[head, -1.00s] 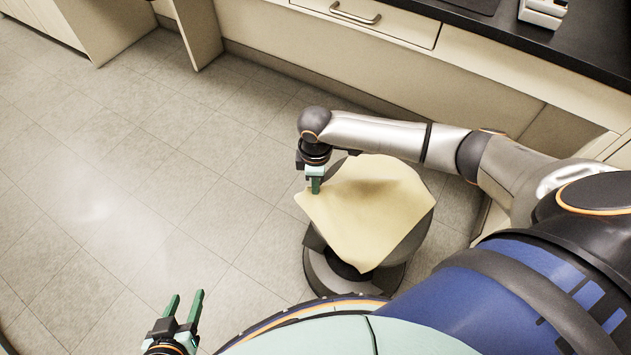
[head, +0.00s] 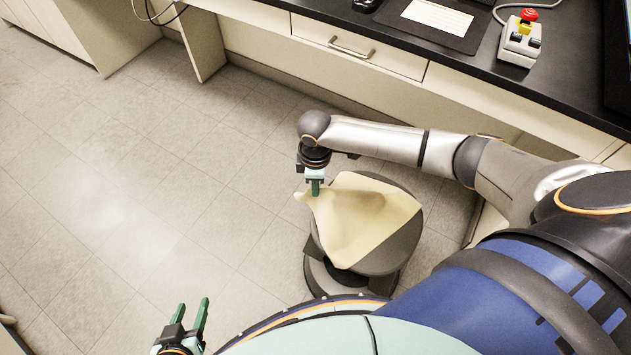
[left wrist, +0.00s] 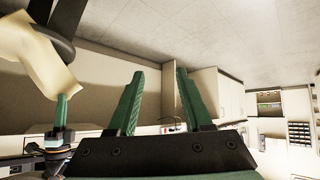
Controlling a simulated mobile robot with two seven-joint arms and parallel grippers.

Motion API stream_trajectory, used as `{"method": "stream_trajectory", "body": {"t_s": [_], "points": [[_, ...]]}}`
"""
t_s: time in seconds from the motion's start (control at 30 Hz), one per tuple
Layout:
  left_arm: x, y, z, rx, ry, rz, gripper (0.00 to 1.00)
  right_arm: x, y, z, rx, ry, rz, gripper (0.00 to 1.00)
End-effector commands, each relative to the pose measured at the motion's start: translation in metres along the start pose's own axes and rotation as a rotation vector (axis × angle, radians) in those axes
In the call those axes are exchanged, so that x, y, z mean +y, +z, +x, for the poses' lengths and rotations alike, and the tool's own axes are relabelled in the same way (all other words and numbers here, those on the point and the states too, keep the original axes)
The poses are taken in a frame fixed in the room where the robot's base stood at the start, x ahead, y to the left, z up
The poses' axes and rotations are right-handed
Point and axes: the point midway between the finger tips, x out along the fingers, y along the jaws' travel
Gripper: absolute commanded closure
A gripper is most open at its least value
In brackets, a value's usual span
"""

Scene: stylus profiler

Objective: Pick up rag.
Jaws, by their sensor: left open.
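The pale yellow rag (head: 362,225) is draped over the round dark seat of a stool (head: 402,245). Its left corner is bunched and raised at my right gripper (head: 315,187), whose green fingers are shut on it. The rest of the rag still lies on the seat. My left gripper (head: 191,314) is open and empty, low over the floor and apart from the rag. In the left wrist view its two green fingers (left wrist: 159,74) are spread with nothing between them. That view also shows part of the rag (left wrist: 42,60) beside my right gripper (left wrist: 62,108).
A black-topped bench (head: 470,75) with drawers runs behind the stool. It carries a control box with a red button (head: 521,40) and a dark mat with a white sheet (head: 437,17). The tiled floor (head: 130,190) to the left is clear.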

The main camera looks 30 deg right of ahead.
Motion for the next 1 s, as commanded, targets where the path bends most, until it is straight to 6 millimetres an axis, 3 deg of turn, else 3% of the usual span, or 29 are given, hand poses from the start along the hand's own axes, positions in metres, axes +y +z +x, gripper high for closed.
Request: {"method": "stream_trajectory", "body": {"t_s": [0.03, 0.27, 0.4, 1.0], "points": [[-0.004, -0.008, -0.014, -0.004, -0.012, -0.004, 0.5, 0.0, 0.0, -0.019, 0.001, 0.0, 0.0, 1.0], [-0.016, -0.019, -0.041, -0.004, -0.049, -0.012, 0.5, -0.001, 0.0, -0.055, 0.001, -0.001, 0.0, 1.0], [-0.013, -0.035, -0.053, 0.0, -0.047, -0.012, 0.5, -0.001, 0.0, -0.071, 0.001, -0.001, 0.0, 1.0], [-0.013, -0.036, -0.055, -0.001, -0.046, -0.011, 0.5, -0.002, 0.0, -0.075, 0.001, -0.002, 0.017, 1.0]]}}
